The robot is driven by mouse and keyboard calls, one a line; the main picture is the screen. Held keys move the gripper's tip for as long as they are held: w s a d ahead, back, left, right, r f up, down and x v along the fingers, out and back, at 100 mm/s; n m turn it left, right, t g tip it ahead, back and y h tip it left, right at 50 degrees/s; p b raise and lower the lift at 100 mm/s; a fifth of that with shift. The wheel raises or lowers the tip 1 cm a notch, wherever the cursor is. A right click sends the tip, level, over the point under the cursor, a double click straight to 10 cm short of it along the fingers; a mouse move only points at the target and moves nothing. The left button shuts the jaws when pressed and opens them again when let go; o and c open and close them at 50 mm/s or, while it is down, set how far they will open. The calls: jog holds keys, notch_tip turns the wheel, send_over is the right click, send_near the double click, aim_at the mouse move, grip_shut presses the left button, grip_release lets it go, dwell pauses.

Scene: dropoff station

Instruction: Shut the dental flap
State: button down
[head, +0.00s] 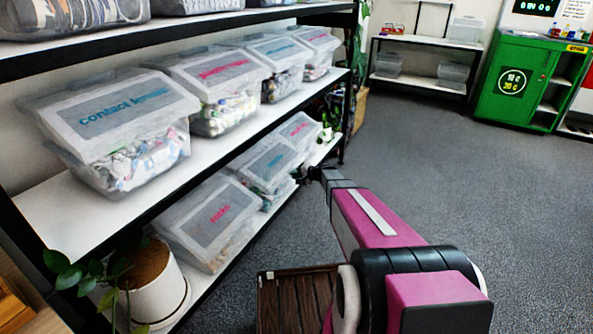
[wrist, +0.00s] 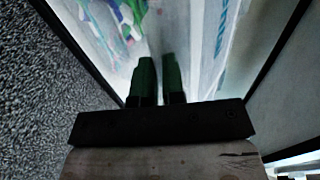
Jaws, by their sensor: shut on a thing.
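My gripper (head: 312,174) is at the front of the lower shelf, by a clear bin with blue lettering (head: 268,164), the middle one of that row. I cannot read its lettering for sure in the head view. In the wrist view, my gripper's green fingers (wrist: 160,82) stand against the clear plastic, with a narrow gap between them. They are shut at the edge of the bin's flap (wrist: 196,60), whose blue lettering shows to the right. Colourful contents (wrist: 125,20) show to the left. The fingertips' exact contact and how far the flap stands open are unclear.
Bins with pink lettering stand on either side, one nearer (head: 215,222) and one farther (head: 300,128). The upper shelf (head: 60,205) with more bins overhangs. A potted plant (head: 155,285) stands at the near end. The grey carpet (head: 440,190) to the right is clear.

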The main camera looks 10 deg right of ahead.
jog(key=shift+w+a+f, duration=0.1)
jog(key=shift+a+f, duration=0.05)
jog(key=shift+f, duration=0.45)
jog(key=shift+w+a+f, duration=0.15)
jog(key=shift+f, duration=0.45)
jog(key=shift+w+a+f, duration=0.1)
jog(key=shift+a+f, duration=0.05)
jog(key=shift+f, duration=0.6)
jog(key=c, duration=1.3)
grip_release()
jog(key=shift+w+a+f, duration=0.1)
jog(key=shift+w+a, duration=0.05)
jog(key=shift+r, duration=0.2)
jog(key=v, duration=1.1)
jog(key=shift+r, duration=0.1)
